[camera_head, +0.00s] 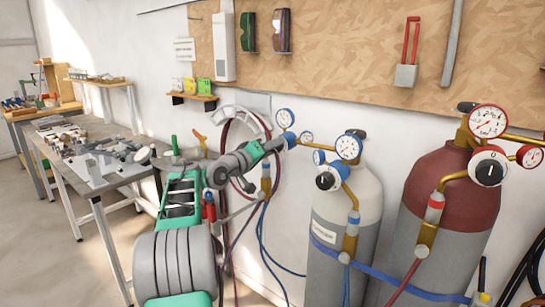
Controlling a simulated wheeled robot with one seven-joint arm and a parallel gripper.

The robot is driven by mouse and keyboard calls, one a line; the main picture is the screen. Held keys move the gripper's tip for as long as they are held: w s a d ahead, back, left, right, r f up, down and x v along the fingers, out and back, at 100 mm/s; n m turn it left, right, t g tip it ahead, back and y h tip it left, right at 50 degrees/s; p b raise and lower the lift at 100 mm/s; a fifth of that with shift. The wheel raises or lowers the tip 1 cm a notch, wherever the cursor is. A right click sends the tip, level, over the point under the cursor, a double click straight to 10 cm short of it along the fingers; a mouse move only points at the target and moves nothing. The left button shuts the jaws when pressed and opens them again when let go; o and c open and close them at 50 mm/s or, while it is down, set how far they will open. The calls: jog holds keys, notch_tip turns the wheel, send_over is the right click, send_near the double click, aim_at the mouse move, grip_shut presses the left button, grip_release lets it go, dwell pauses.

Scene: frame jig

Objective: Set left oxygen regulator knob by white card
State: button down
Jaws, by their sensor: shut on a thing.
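My gripper (281,143) reaches up from the lower left and is shut on the blue-rimmed knob (290,140) of the left regulator. The jaws cover most of this knob, so its pointer and marks are hidden. Two blue-rimmed gauges of this regulator, a larger one (285,118) and a smaller one (306,137), show just above and right of the jaws. A white card (184,50) with small dark print is at the upper left edge of the brown board; its text is too small to read.
Right of my gripper stands a grey cylinder (365,205) with a blue-rimmed gauge and black-centred knob (326,178). A maroon-topped cylinder (440,195) with red gauges stands further right. Blue and red hoses hang below. A cluttered workbench (60,140) is at left.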

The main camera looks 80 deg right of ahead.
jog(key=shift+f+m+b, duration=0.15)
jog(key=shift+m+b, duration=0.9)
jog(key=shift+m, duration=0.55)
jog(key=c, duration=0.9)
grip_release()
jog(key=shift+a, duration=0.1)
jog(key=v, duration=0.7)
jog(key=shift+a, duration=0.3)
jog(key=shift+w, duration=0.15)
